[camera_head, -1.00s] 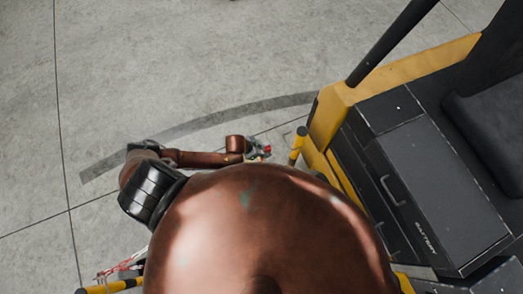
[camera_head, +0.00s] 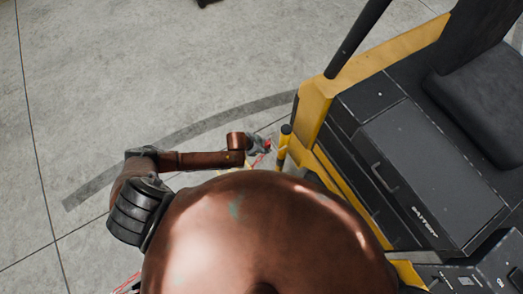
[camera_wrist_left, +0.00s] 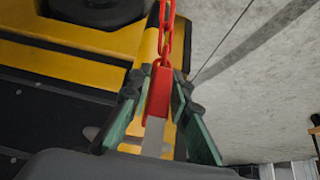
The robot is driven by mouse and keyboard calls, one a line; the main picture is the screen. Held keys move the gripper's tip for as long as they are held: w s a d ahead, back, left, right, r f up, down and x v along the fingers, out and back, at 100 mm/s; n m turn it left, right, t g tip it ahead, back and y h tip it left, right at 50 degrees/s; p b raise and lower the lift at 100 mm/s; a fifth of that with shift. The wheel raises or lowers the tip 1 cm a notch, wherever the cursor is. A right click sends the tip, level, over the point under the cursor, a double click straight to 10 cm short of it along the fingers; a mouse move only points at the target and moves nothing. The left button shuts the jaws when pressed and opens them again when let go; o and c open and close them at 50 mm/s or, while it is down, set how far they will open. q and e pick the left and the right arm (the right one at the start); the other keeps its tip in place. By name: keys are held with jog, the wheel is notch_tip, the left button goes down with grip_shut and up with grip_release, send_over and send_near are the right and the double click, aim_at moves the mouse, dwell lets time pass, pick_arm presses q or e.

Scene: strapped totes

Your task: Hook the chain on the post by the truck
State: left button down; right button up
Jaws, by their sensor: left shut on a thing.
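The post (camera_head: 284,145), yellow with a black top, stands at the truck's near left corner. The truck (camera_head: 345,75) is yellow and black and fills the right side of the head view. My left gripper (camera_head: 265,146) is just left of the post, with a small gap between them in the picture. In the left wrist view my left gripper (camera_wrist_left: 158,95) is shut on the red end piece of the chain (camera_wrist_left: 166,40). Red links run up from it out of the picture. Whether the chain touches the post cannot be told. My right gripper is out of view.
A red and white stretch of chain shows at the lower left edge of the head view (camera_head: 127,283). The concrete floor (camera_head: 130,70) left of the truck is clear. A dark upright bar (camera_head: 357,38) rises from the truck. My own body hides the lower middle.

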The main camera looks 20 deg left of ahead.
pick_arm(q)
jog(key=shift+w+d+b, duration=0.6)
jog(key=shift+w+d, duration=0.05)
jog(key=shift+w, duration=0.25)
jog(key=shift+d+f, duration=0.1)
jog(key=shift+f, duration=0.15)
jog(key=shift+f+b, duration=0.75)
jog(key=shift+f, duration=0.3)
